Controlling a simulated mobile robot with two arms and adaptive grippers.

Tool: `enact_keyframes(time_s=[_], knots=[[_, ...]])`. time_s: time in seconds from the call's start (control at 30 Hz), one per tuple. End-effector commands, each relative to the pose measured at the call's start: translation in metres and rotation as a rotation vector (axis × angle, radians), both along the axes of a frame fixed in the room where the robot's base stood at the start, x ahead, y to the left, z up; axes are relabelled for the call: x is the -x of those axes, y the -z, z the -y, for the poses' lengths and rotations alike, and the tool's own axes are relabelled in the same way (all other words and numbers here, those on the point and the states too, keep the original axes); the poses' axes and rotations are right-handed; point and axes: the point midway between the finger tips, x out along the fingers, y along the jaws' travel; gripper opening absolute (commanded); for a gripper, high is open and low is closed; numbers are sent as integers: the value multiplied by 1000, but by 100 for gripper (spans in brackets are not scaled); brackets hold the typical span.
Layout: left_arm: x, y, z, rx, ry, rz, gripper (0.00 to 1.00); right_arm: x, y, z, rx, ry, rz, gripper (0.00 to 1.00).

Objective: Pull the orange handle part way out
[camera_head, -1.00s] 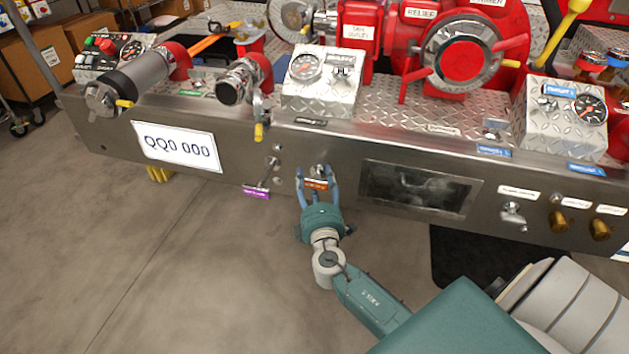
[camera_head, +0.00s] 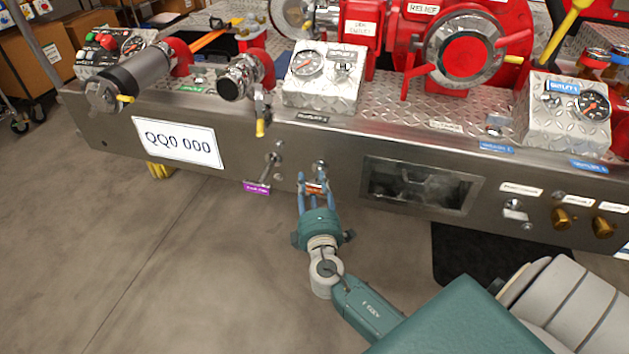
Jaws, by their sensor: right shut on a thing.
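The orange handle (camera_head: 316,188) is a small labelled T-handle on the front face of the steel bumper panel (camera_head: 250,150). It sits below a round metal fitting (camera_head: 320,168), a little out from the panel. My right gripper (camera_head: 315,187) has its blue fingers on either side of the orange handle and is shut on it. The fingers hide part of the handle and its rod. My left gripper is not in view.
A purple-labelled handle (camera_head: 257,188) is close to the left of my gripper. A recessed dark box (camera_head: 420,185) is to the right, with a metal knob (camera_head: 515,209) and brass knobs (camera_head: 562,219) beyond. Gauges and red valves stand above. The floor in front is open.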

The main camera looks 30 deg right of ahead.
Motion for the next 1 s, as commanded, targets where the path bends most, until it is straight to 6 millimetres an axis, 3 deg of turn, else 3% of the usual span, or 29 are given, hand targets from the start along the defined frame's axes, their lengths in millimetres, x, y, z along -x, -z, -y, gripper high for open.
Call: enact_keyframes(time_s=[0.13,0.17,0.23,0.67,1.0], knots=[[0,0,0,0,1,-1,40,0,0,0,0,-1,-1,0],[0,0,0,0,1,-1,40,0,0,0,1,-1,-2,42],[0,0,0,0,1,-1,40,0,0,0,1,-1,-2,56],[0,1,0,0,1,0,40,9,1,-4,0,-1,-2,56],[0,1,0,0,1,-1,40,71,1,-35,0,0,-4,56]])
